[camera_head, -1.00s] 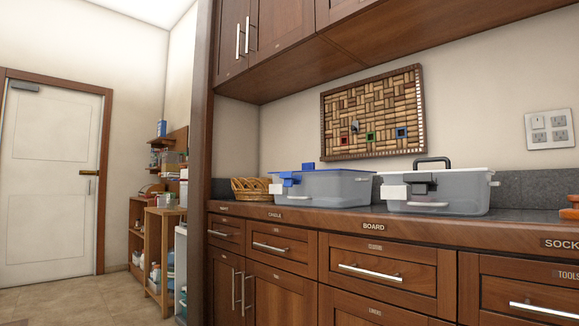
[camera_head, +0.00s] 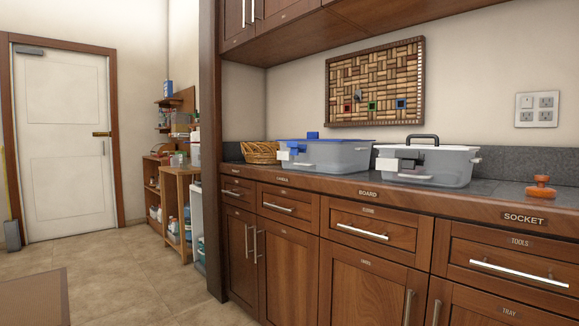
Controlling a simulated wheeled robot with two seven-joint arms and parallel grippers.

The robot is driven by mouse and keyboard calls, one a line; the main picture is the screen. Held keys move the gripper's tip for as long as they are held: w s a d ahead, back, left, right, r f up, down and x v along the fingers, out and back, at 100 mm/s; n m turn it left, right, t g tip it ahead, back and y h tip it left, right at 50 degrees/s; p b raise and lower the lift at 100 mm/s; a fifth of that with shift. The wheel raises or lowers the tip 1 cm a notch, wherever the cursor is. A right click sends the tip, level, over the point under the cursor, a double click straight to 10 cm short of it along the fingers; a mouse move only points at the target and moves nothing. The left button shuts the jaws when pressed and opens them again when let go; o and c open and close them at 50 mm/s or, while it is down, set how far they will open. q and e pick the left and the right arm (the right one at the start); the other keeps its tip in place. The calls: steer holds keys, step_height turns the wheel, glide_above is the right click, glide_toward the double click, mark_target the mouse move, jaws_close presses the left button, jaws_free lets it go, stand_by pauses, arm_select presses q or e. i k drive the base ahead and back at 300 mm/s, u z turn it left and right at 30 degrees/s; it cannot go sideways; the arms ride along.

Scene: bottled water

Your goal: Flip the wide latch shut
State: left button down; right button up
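Two clear plastic boxes stand on the counter (camera_head: 345,185). The left box (camera_head: 340,157) has a blue lid and a blue upright tab; a white piece (camera_head: 284,155) shows at its left front. The right box (camera_head: 445,169) has a white lid and a black top handle (camera_head: 422,138). A white block (camera_head: 388,164) and a dark grey latch-like part (camera_head: 409,165) show on its front left. I cannot tell which latch is the wide one, or whether it is open. Neither of my grippers is in view.
A wicker basket (camera_head: 260,152) sits left of the boxes. An orange-red stamp-like object (camera_head: 540,187) stands on the counter at right. Drawers with long handles line the front below. Wall cabinets hang above. The tiled floor (camera_head: 140,270) at left is open, with a rug (camera_head: 35,300).

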mark_target(296, 147)
steer(key=k, duration=0.5)
steer(key=u, duration=0.15)
steer(key=i, duration=0.85)
steer(key=z, duration=0.6)
steer(key=i, duration=0.6)
steer(key=z, duration=0.5)
